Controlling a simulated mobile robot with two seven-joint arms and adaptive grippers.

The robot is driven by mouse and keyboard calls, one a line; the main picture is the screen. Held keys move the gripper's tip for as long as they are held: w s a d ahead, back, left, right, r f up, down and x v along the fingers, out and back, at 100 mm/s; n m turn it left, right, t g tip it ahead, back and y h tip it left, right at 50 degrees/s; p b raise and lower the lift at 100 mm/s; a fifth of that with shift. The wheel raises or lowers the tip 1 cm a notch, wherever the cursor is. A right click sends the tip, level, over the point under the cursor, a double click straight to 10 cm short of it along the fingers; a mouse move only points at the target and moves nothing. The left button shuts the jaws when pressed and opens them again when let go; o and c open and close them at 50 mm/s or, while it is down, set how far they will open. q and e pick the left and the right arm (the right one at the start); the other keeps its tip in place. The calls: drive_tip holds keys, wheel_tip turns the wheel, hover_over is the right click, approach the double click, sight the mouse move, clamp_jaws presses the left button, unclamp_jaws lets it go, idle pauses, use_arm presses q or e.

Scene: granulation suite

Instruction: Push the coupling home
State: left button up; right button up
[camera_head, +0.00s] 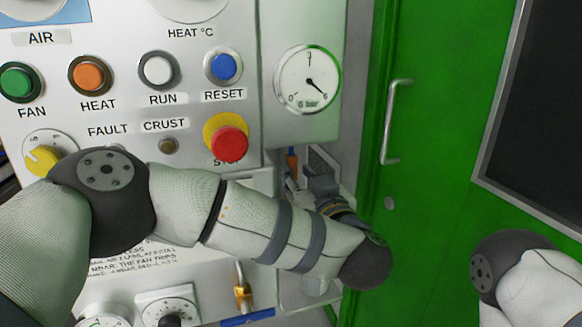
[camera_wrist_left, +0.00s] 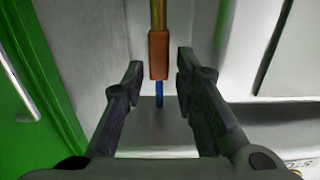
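The coupling (camera_wrist_left: 158,55) is a copper-orange sleeve, upright in the left wrist view. A brass-coloured pipe (camera_wrist_left: 158,14) runs into its top and a thin blue piece (camera_wrist_left: 159,94) shows right below it. In the head view the coupling (camera_head: 292,161) is small, beside the panel's right edge and partly hidden by my wrist. My left gripper (camera_wrist_left: 160,72) is open, a finger on each side of the coupling with visible gaps. The left gripper (camera_head: 300,182) shows small in the head view. My right arm enters at lower right; its gripper is out of frame.
A white control panel (camera_head: 118,130) with a red stop button (camera_head: 230,144) stands left of the coupling. A pressure gauge (camera_head: 308,79) is above it. A green door (camera_head: 430,150) with a metal handle (camera_head: 392,122) is to the right. A grey ledge (camera_wrist_left: 155,138) lies below the coupling.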

sight(293, 169)
use_arm(q)
drive_tip(key=x, duration=0.4)
drive_tip(key=shift+w+a+f, duration=0.1)
drive_tip(key=shift+w+f, duration=0.1)
drive_tip(key=shift+w, duration=0.1)
drive_tip(key=shift+w+r, duration=0.15)
drive_tip(key=shift+w, duration=0.1)
use_arm(e)
drive_tip(key=shift+s+f, duration=0.4)
drive_tip(key=shift+f, duration=0.05)
use_arm(q)
drive_tip(key=shift+c, duration=0.6)
clamp_jaws()
